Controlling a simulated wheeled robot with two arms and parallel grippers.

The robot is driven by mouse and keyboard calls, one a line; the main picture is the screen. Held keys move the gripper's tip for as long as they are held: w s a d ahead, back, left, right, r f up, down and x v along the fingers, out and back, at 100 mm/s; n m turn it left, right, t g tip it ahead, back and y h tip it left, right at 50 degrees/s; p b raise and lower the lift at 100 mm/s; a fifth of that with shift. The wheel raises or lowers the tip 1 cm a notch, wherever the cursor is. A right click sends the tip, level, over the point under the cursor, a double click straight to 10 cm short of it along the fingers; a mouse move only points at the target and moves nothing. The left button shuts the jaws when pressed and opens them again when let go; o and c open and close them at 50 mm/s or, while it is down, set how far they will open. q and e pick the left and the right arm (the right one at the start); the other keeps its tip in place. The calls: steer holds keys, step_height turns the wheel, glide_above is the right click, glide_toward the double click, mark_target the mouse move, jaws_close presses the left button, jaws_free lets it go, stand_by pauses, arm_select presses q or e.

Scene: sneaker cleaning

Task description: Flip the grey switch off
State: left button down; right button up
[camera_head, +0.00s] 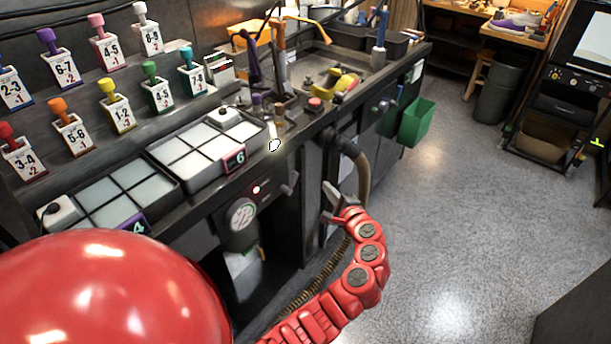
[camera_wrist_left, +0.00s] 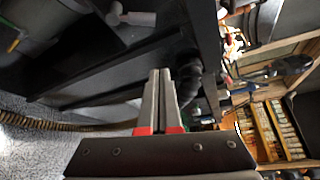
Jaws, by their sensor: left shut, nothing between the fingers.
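A small grey switch lever (camera_head: 289,184) sticks out from the dark front panel of the workbench, right of a lit red lamp (camera_head: 256,189). In the left wrist view a grey lever (camera_wrist_left: 132,17) shows at the top, beyond the fingertips and to their left; it looks like the same switch. My left gripper (camera_head: 331,196) is in front of the bench, to the right of the switch and apart from it. In the left wrist view its two grey fingers (camera_wrist_left: 161,72) are together with nothing between them. My right gripper is in neither view.
A round gauge (camera_head: 242,214) sits below the lamp. A thick hose (camera_head: 355,165) hangs behind my left gripper. The workbench edge (camera_head: 225,190) runs above the panel, with gridded trays (camera_head: 183,185) on top. A green bin (camera_head: 415,122) hangs farther right.

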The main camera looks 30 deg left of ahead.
arm_select(q)
steer(key=x, duration=1)
steer(key=shift+s+a+r+p, duration=0.2)
steer(key=shift+s+p, duration=0.25)
steer(key=shift+s, duration=0.15)
steer(key=shift+s+a+r+p, duration=0.1)
steer(key=shift+s+r+p, duration=0.1)
steer(key=shift+s+p, duration=0.3)
steer(key=shift+s+a+r+p, duration=0.2)
steer(key=shift+s+p, duration=0.15)
steer(key=shift+s, duration=0.35)
